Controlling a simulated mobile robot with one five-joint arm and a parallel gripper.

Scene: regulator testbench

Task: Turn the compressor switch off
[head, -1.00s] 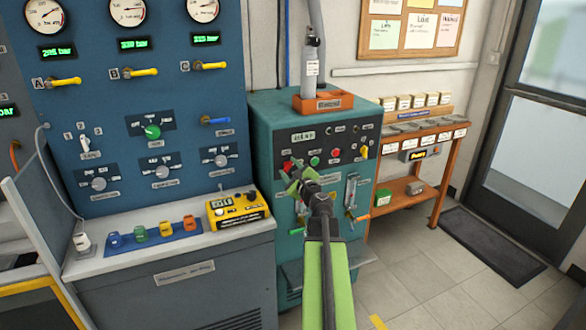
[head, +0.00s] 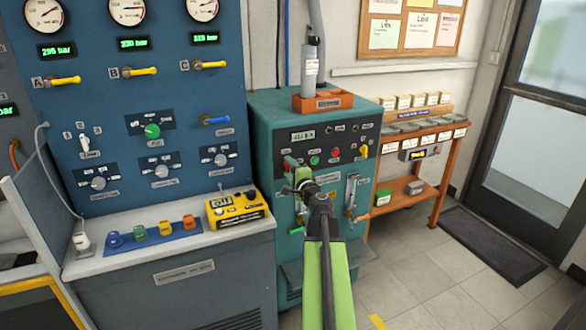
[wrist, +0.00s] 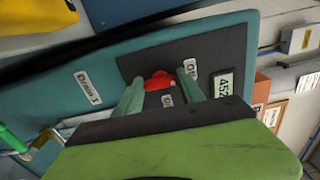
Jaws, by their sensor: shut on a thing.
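The compressor is a teal cabinet (head: 262,130) with a dark control panel. I take its switch to be the red knob (wrist: 158,80) at the panel's left, seen in the wrist view. My gripper (wrist: 162,86) has one finger on each side of this knob and is shut on it. Small labels sit beside the knob, too blurred to read surely. A lit display (wrist: 223,84) is near it.
A green button (head: 314,160), a red button (head: 335,151) and a yellow handle (head: 364,151) are to the right on the same panel. An orange tray (head: 323,102) with a grey cylinder (head: 312,65) stands on top. A yellow device (head: 236,207) lies on the bench at left.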

